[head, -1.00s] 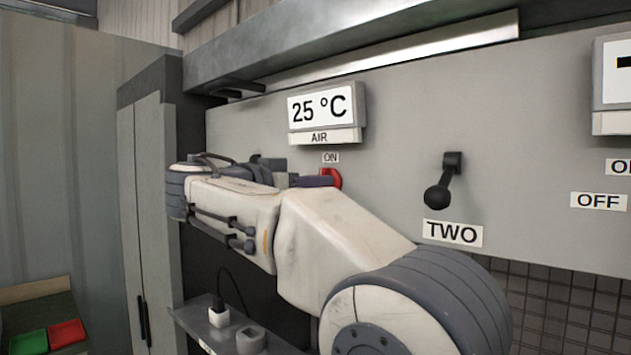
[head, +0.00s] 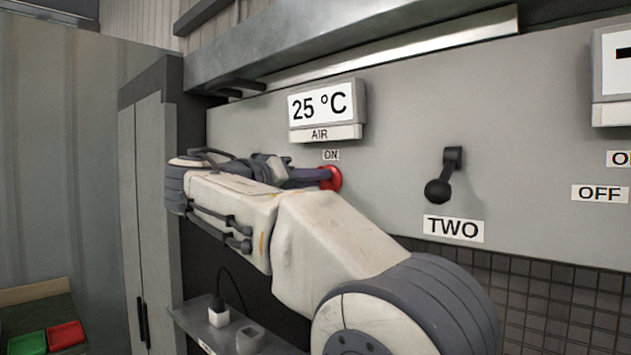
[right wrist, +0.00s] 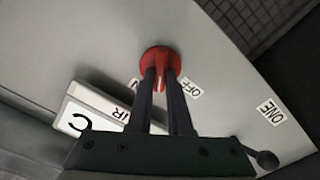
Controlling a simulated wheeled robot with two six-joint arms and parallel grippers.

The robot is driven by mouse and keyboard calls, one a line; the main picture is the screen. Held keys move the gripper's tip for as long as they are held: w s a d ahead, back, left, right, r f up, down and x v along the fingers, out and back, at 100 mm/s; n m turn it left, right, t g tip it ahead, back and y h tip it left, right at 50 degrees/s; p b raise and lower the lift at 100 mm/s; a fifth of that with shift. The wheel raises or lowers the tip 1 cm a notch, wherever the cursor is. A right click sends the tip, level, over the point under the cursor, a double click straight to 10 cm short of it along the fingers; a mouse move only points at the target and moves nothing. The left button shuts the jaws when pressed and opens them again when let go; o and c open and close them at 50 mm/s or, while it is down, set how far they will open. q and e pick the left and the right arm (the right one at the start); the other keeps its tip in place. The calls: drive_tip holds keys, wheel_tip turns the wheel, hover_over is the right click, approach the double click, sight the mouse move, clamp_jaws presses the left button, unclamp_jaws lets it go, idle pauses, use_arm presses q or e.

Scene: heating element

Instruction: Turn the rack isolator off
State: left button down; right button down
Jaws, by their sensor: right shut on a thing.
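A round red rotary switch (head: 334,179) sits on the grey panel under an ON label (head: 331,155). Its name label is not visible in the head view. In the right wrist view, the red switch (right wrist: 160,56) has a raised grip bar, with an OFF label (right wrist: 190,89) beside it. My right gripper (head: 320,178) reaches it from the left. Its two dark fingers (right wrist: 161,78) are shut on the bar, one on each side. My arm hides the panel below the switch in the head view. My left gripper is in neither view.
An AIR display (head: 325,108) reading 25 °C is above the switch. A black lever (head: 446,177) marked TWO stands to the right. A small shelf (head: 210,330) is below my arm. A grey cabinet (head: 150,220) stands at left.

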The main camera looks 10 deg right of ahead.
drive_tip(key=n+p, duration=0.1)
drive_tip(key=n, duration=0.4)
drive_tip(key=n+p, duration=0.1)
drive_tip(key=n, duration=0.5)
drive_tip(key=shift+w+a+f, duration=0.1)
drive_tip(key=shift+w+f, duration=0.05)
drive_tip(key=shift+n, duration=0.4)
drive_tip(key=c, duration=0.8)
unclamp_jaws()
drive_tip(key=shift+c, duration=0.2)
drive_tip(key=shift+f, duration=0.1)
drive_tip(key=b+v, duration=0.2)
drive_tip(key=v, duration=0.8)
drive_tip(key=shift+a+b, duration=0.15)
drive_tip(key=shift+b, duration=0.2)
